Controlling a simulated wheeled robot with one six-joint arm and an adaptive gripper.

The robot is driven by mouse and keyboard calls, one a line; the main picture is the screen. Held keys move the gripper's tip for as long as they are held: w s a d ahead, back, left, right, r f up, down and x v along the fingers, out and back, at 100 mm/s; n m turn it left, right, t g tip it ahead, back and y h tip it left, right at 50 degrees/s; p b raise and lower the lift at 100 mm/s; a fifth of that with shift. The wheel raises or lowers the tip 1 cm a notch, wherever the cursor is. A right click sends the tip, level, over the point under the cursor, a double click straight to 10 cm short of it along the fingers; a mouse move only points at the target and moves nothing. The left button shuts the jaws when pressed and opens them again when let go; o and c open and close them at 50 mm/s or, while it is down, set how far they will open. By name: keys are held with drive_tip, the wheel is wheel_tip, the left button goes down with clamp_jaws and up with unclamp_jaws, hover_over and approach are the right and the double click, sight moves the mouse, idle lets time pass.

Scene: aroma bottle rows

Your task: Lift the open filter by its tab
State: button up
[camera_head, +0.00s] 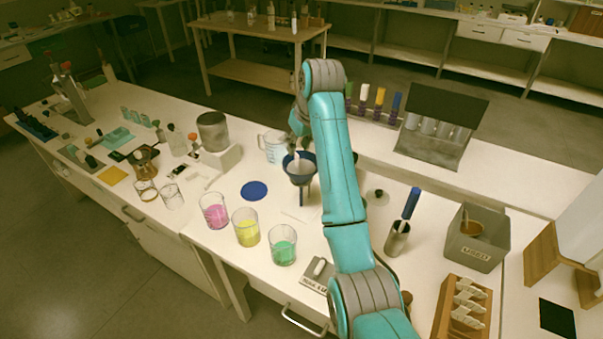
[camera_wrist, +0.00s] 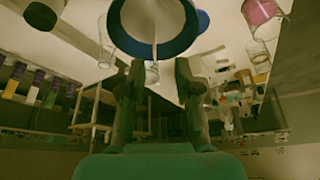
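A dark blue funnel (camera_head: 300,180) stands upright on its stand, with the white filter (camera_head: 298,163) in its mouth. In the wrist view, the funnel rim (camera_wrist: 188,38) is a blue ring at the top, and the pale filter (camera_wrist: 150,18) fills its middle. A narrow pale strip, which looks like the tab, points from the filter toward my gripper (camera_wrist: 158,68). My gripper's two dark fingers are apart, with a gap between them. In the head view my gripper is just above the funnel, partly hidden by my arm. No contact with the filter is clear.
Beakers of pink (camera_head: 214,211), yellow (camera_head: 246,228) and green (camera_head: 283,246) liquid stand in front of the funnel. A clear jug (camera_head: 273,147) stands close behind it. A blue disc (camera_head: 255,190) lies to its left. A metal cup (camera_head: 397,238) and a grey bin (camera_head: 476,243) are at right.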

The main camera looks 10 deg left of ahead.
sight(301, 172)
drive_tip(key=shift+d+x, duration=0.15)
drive_tip(key=shift+x, duration=1.3)
drive_tip(key=shift+d+x, duration=0.2)
drive_tip(key=shift+x, duration=1.25)
drive_tip(key=shift+w, duration=0.15)
clamp_jaws()
